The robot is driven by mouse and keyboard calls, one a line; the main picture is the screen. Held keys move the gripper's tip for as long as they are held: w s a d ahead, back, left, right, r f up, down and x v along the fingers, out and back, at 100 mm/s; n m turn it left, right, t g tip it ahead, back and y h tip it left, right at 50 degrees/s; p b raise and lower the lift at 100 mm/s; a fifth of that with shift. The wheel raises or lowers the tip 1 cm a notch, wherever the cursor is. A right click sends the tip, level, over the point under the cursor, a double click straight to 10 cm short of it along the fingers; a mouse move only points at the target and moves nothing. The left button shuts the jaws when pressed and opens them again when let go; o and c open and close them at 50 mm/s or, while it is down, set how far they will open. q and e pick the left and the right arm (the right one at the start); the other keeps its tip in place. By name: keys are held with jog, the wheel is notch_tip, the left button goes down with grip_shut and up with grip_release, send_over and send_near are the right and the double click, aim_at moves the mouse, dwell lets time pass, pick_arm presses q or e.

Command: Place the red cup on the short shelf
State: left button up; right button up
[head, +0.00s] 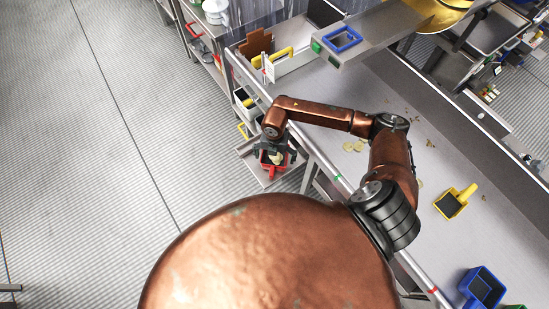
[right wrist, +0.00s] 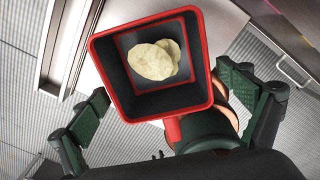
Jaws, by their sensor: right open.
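The red cup (head: 270,168) has a square red rim and a dark inside. In the right wrist view the cup (right wrist: 204,75) holds pale chip-like slices (right wrist: 153,62), and its red handle points back toward my gripper. My right gripper (head: 276,147) is open, with its fingers (right wrist: 165,97) apart on either side of the cup's handle end. In the head view the cup lies over or on a small low metal shelf (head: 257,173) beside the counter; I cannot tell whether it rests there. My left gripper is out of view.
The long metal counter (head: 330,118) holds loose slices, a yellow scoop-like cup (head: 448,204) and a blue one (head: 483,286). A blue-rimmed item (head: 342,39) sits on a raised ledge. A rail runs along the counter's edge. Open ribbed floor (head: 110,150) lies to the left.

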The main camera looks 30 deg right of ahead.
aim_at(274, 163)
notch_tip(274, 163, up, 12)
jog(key=b, duration=0.1)
jog(key=shift+f, duration=0.25)
dwell(0.4)
